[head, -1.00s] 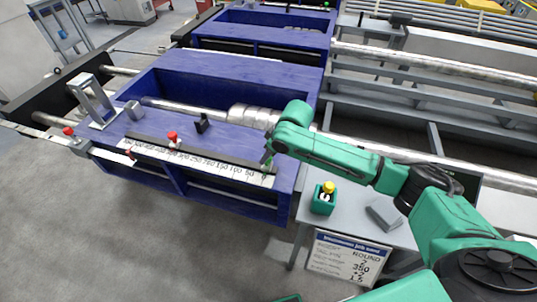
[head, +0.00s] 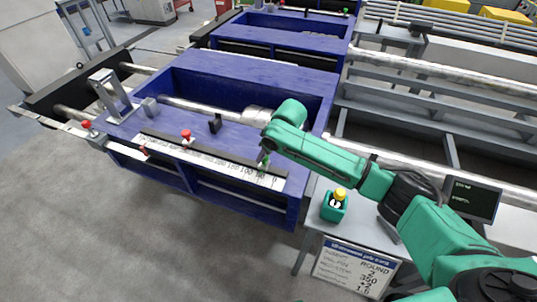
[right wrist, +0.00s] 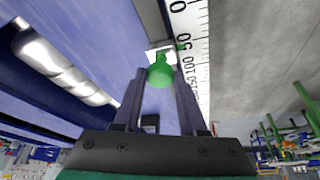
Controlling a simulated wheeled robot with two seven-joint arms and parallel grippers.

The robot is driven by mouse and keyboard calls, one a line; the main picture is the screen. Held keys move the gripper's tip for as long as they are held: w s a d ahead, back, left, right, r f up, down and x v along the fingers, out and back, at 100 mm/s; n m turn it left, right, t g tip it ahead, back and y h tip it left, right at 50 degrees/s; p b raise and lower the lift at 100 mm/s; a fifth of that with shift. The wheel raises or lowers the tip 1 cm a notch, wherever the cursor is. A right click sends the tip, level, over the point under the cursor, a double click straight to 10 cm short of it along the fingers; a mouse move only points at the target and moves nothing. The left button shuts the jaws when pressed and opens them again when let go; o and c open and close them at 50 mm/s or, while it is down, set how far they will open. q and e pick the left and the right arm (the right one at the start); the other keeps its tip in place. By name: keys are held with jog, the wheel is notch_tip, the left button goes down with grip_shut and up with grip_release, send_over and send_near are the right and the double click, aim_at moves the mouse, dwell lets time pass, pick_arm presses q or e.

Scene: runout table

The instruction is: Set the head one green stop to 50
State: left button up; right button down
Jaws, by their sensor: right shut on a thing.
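The green stop (right wrist: 160,72) stands at the low end of the white number scale (head: 215,160) on the blue machine's front edge. In the right wrist view it is between the two dark fingers of my right gripper (right wrist: 160,82), which is shut on it. The stop's pale base lies beside the printed 50 on the scale (right wrist: 187,50); exact alignment is hard to read. In the head view my right gripper (head: 264,158) reaches down to the rail and mostly hides the stop. My left gripper is not in view.
Red stops (head: 187,137) sit further left along the rail. A black block (head: 215,123) stands behind it on the blue top (head: 240,80). A green box with a yellow button (head: 334,208) stands on a grey table, with a sign (head: 355,268) below and a dark screen (head: 472,200) right.

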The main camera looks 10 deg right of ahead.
jog(key=shift+c, duration=2.3)
grip_release()
jog(key=shift+r, duration=0.1)
jog(key=b+v, duration=0.1)
jog(key=v, duration=1.3)
jog(key=shift+r, duration=0.2)
jog(key=shift+s+f, duration=0.1)
jog(key=shift+s, duration=0.05)
